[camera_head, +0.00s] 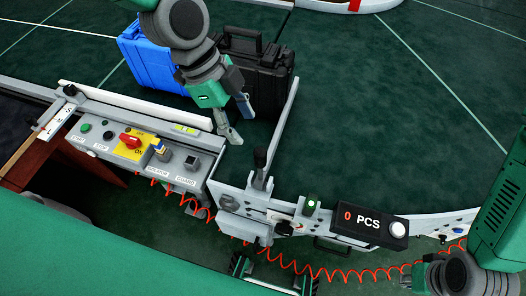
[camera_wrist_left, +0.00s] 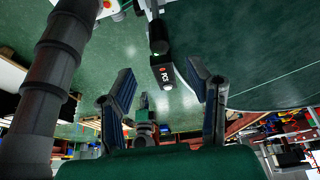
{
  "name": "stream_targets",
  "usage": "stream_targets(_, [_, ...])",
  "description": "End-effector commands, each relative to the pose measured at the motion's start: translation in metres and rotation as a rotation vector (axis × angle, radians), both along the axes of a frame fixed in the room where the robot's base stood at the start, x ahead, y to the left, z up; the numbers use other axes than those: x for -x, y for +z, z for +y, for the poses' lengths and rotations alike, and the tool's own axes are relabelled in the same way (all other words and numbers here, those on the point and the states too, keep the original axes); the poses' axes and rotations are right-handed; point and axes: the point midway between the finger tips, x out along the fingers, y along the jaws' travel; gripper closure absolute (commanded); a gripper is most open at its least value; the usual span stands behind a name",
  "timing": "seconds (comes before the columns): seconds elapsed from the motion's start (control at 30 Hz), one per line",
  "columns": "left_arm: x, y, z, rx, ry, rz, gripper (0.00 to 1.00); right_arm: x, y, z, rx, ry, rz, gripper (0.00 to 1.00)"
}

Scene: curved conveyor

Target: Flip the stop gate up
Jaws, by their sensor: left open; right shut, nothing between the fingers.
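A black-knobbed lever (camera_head: 260,158) stands upright on a grey bracket at the near side of the conveyor in the head view. A long thin grey bar (camera_head: 284,118) runs from beside it towards the far side. I cannot tell for sure which of these is the stop gate. My left gripper (camera_head: 240,128) is open and empty, above and left of the bar and lever, apart from both. In the left wrist view its spread fingers (camera_wrist_left: 160,68) frame a black knob-like part (camera_wrist_left: 158,42). My right gripper (camera_head: 406,275) is shut and empty at the lower right.
A counter box (camera_head: 360,226) reading 0 PCS sits right of the lever. A control panel (camera_head: 130,143) with a red switch lies to the left. A blue case (camera_head: 158,62) and a black case (camera_head: 262,75) stand behind my left gripper. A coiled red hose (camera_head: 335,273) hangs in front.

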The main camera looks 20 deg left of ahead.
Motion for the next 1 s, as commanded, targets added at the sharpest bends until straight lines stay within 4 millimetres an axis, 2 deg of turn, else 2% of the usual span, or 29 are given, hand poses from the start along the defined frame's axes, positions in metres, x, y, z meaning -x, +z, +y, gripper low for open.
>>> stream_targets(0.3, [0.004,-0.064,-0.028,-0.003,-0.002,0.004,0.55,0.0,0.001,0.0,0.0,0.0,0.0,1.0])
stream_targets(0.5, [0.004,-0.094,-0.039,-0.001,0.001,0.003,0.55,0.0,0.002,0.0,0.0,0.0,0.0,1.0])
stream_targets(0.7, [0.004,-0.108,-0.044,0.0,0.003,0.001,0.55,0.0,0.003,0.0,0.0,0.0,-0.001,1.0])
stream_targets(1.0, [0.003,-0.11,-0.046,0.0,0.003,0.0,0.55,0.0,0.003,0.0,0.0,0.0,-0.001,1.0])
